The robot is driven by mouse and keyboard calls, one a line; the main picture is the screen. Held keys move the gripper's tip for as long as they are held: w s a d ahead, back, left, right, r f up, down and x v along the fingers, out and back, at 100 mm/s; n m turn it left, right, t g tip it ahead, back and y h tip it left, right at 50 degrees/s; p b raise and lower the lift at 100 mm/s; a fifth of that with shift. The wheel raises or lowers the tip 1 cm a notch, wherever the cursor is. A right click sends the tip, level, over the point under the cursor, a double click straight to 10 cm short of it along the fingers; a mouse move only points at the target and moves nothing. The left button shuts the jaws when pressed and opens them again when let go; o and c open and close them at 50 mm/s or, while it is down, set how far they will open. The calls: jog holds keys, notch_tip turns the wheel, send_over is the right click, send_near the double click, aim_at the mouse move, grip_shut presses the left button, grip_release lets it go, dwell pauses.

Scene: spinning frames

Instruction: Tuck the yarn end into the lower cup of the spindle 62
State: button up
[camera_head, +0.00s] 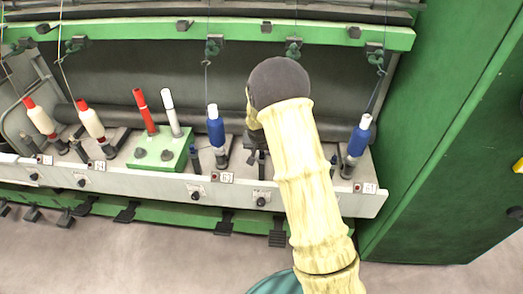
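My arm (305,185), in a pale yellow cover with a dark round joint, reaches up across the spindle row. It covers most of the place between the labels that seem to read 63 (226,177) and 61 (370,188), where spindle 62 would stand. A dark part (257,142) shows just left of the arm; I cannot tell whether it belongs to the spindle or to my gripper. My gripper's fingers are hidden behind the arm. The yarn end and the lower cup of spindle 62 cannot be made out.
Blue bobbins stand on the spindles left (215,130) and right (359,138) of the arm. A green block (160,155) holds a red and a white tube. Two red-tipped white bobbins stand further left. A green cabinet (440,130) closes the right side; grey floor lies in front.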

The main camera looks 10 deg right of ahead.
jog(key=v, duration=1.7)
jog(key=shift+r, duration=0.2)
jog(key=shift+s, duration=0.1)
dwell(1.2)
